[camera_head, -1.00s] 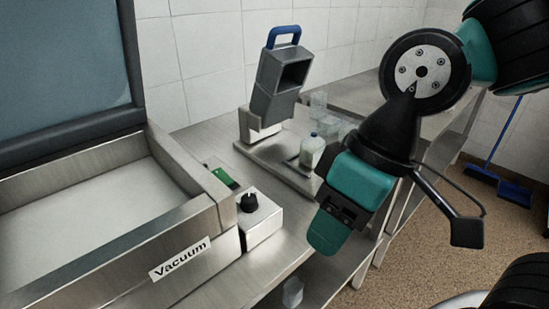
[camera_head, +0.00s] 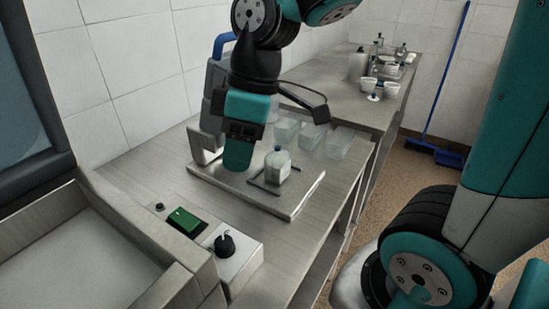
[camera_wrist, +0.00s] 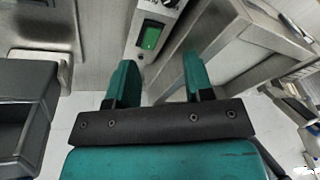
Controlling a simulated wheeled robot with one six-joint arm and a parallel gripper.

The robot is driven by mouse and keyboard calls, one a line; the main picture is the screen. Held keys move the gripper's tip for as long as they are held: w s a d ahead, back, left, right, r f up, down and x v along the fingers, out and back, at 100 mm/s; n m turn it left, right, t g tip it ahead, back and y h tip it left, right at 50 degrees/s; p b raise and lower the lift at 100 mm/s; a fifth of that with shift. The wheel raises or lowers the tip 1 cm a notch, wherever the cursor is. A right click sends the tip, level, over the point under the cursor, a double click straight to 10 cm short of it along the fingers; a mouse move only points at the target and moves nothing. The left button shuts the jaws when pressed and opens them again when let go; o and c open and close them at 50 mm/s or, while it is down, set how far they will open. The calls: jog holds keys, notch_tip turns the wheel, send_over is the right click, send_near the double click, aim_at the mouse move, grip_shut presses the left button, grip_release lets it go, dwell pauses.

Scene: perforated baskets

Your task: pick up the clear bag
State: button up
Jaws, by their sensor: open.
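I cannot make out a clear bag for certain in either view now. Several clear see-through containers (camera_head: 312,136) stand behind the tray in the head view. A clear bottle with pale contents (camera_head: 278,168) stands upright on the tray. My gripper (camera_head: 238,156) hangs fingers-down in the head view, left of the bottle and in front of the blue-handled device. In the wrist view my gripper (camera_wrist: 158,78) has its two green fingers apart with nothing between them.
A metal tray or scale plate (camera_head: 285,207) lies on the steel bench. At the front are a green switch (camera_head: 185,221), a black knob (camera_head: 225,244) and the vacuum machine's rim (camera_head: 150,245). A grey device (camera_head: 206,112) stands behind my gripper. Another bench with cups (camera_head: 367,86) is farther back.

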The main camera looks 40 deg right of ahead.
jog(key=w+d+r+n+p, duration=0.2)
jog(key=w+d+r+n, duration=0.1)
jog(key=w+d, duration=0.55)
jog(key=n+h+p, duration=0.1)
jog(key=n+p, duration=0.2)
jog(key=n, duration=0.1)
send_near(278, 143)
jog(key=f, duration=0.1)
jog(key=f+p, duration=0.1)
jog(key=a+f, duration=0.1)
jog(key=f, duration=0.1)
jog(key=shift+w, duration=0.25)
jog(key=shift+s+a+f+p, duration=0.15)
jog(key=shift+f+p, duration=0.3)
jog(key=shift+f, duration=0.6)
jog(key=shift+w+a+f+p, duration=0.15)
jog(key=shift+f+p, duration=0.25)
jog(key=shift+f, duration=0.65)
jog(key=shift+s+a+f+p, duration=0.2)
jog(key=shift+f+p, duration=0.25)
jog(key=shift+f, duration=0.6)
jog(key=shift+c, duration=0.2)
grip_shut()
